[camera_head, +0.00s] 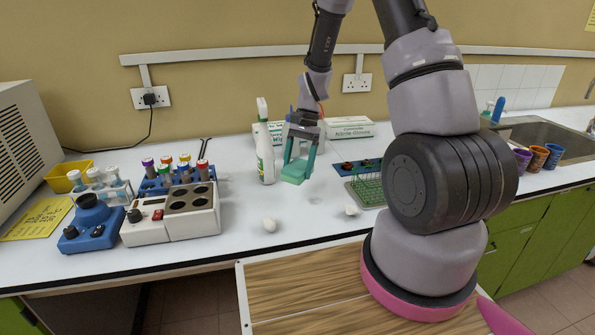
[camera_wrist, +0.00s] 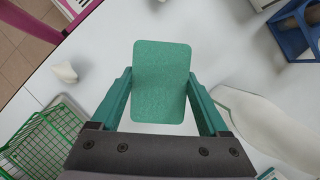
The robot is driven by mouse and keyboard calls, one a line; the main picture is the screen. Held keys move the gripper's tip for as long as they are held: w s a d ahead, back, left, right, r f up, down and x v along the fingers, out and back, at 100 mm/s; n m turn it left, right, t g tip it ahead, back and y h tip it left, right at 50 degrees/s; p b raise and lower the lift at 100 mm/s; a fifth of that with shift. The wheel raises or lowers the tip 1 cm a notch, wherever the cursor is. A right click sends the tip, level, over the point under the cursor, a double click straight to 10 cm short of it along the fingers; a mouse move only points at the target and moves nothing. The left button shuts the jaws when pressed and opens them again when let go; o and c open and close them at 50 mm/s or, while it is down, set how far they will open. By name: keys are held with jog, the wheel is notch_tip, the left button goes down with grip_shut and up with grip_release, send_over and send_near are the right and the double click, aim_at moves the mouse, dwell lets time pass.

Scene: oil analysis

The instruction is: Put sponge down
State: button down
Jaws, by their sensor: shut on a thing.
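The sponge (camera_head: 295,172) is a flat green block with rounded corners. It also fills the middle of the wrist view (camera_wrist: 162,80). My gripper (camera_head: 300,163) is shut on the sponge, with one green finger on each side of it in the wrist view (camera_wrist: 163,98). In the head view the sponge hangs low over the white counter (camera_head: 320,205), right of the spray bottle. I cannot tell whether its underside touches the counter.
A white spray bottle (camera_head: 265,155) stands close to the left. A green wire rack (camera_head: 367,192) is on the right. Blue tube racks and a grey block (camera_head: 172,215) stand further left. White counter between them is bare.

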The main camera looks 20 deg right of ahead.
dwell(0.4)
jog(key=w+d+r+m+t+y, duration=0.1)
jog(key=w+d+r+m+t, duration=0.15)
jog(key=w+d+m, duration=0.6)
send_over(315, 177)
jog(key=shift+m+t, duration=0.25)
notch_tip(315, 177, down, 6)
jog(key=shift+s+a+r, duration=0.1)
jog(key=shift+s+r, duration=0.05)
jog(key=shift+f, duration=2.4)
grip_release()
jog(key=shift+f, duration=0.15)
